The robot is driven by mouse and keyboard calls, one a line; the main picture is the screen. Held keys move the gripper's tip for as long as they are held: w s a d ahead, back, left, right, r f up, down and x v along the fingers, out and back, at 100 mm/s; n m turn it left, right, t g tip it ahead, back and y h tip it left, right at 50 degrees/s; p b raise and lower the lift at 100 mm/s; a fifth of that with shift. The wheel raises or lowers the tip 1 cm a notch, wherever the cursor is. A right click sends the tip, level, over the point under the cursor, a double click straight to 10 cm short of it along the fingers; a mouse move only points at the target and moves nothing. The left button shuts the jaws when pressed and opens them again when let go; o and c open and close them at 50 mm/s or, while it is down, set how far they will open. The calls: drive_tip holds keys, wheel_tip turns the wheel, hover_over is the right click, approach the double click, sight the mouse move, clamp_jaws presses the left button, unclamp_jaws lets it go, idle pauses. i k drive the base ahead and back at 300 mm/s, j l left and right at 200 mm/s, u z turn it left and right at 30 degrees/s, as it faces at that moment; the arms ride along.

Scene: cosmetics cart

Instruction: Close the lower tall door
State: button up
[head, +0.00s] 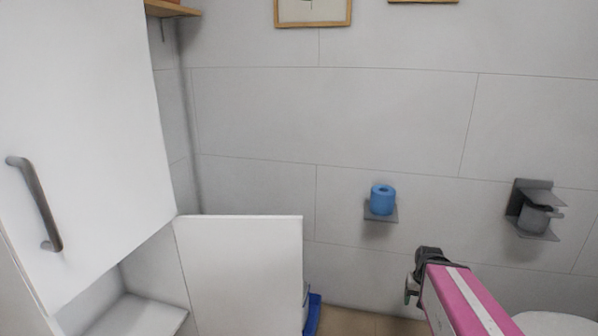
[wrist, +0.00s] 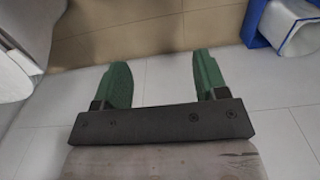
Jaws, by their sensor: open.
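The lower tall door (head: 240,275) is a plain white panel in the head view. It stands swung open from the white cabinet at left, below the open shelf; its lower part is cut off by the frame, and no handle shows on it. My gripper (head: 411,287), on a pink arm, is to the right of the door, apart from it. In the wrist view my gripper (wrist: 161,68) has two green fingers spread wide with nothing between them. I cannot make out the door in the wrist view.
The upper door (head: 85,130) with a grey handle (head: 38,204) is shut. A blue bin (wrist: 258,25) with a white part stands on the floor; its blue edge shows beside the lower door (head: 314,314). A white toilet (head: 555,324) is at lower right. Tiled floor is clear below my gripper.

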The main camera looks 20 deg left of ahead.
sight(243, 275)
drive_tip(key=k+u, duration=0.1)
drive_tip(key=k, duration=0.3)
drive_tip(key=u, duration=2.4)
drive_tip(key=l+z, duration=0.1)
drive_tip(key=l, duration=0.35)
drive_tip(key=i+l, duration=0.1)
drive_tip(key=l, duration=0.35)
drive_tip(key=i+l+z, duration=0.15)
drive_tip(key=l, duration=0.3)
drive_tip(key=k+j, duration=0.1)
drive_tip(key=j, duration=0.2)
drive_tip(key=l+z, duration=0.15)
drive_tip(key=k+l, duration=0.05)
